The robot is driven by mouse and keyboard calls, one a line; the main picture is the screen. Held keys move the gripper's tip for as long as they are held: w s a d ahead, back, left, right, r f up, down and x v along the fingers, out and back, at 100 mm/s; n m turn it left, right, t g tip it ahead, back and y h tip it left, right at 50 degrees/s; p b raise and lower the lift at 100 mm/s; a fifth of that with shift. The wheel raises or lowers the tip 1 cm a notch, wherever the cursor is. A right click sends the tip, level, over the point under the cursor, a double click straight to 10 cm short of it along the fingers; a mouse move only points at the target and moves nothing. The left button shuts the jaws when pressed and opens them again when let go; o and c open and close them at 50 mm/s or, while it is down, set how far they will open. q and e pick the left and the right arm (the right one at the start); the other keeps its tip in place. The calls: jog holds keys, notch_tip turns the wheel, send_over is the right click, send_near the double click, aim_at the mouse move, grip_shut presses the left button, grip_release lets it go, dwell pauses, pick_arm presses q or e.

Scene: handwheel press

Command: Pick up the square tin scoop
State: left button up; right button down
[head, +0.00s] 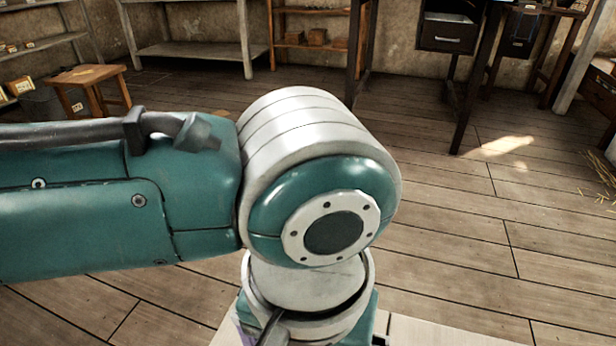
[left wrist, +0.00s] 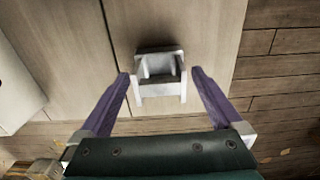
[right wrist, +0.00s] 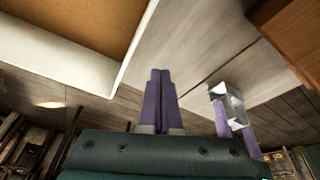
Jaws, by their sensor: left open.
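The square tin scoop (left wrist: 158,88) is a small pale metal box shape with an open hollow, over a light wooden tabletop (left wrist: 215,30) in the left wrist view. My left gripper (left wrist: 160,73) is open, with one purple finger on each side of the scoop and a gap at both sides. The scoop also shows at the right of the right wrist view (right wrist: 226,96), near a purple finger of my left gripper. My right gripper (right wrist: 160,74) has its fingers together, with nothing seen between them. In the head view my left arm hides the scoop and both grippers.
A white-rimmed tray with a brown inside (right wrist: 108,88) lies at the upper left of the right wrist view. A brown wooden block (right wrist: 295,35) is at its upper right. A pale object (left wrist: 15,88) stands left of the scoop. Shelves and a stool (head: 90,78) stand farther back.

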pick_arm(q)
jog(key=shift+c, duration=0.4)
jog(key=c, duration=1.3)
notch_tip(320, 180, up, 20)
jog(key=p, duration=0.8)
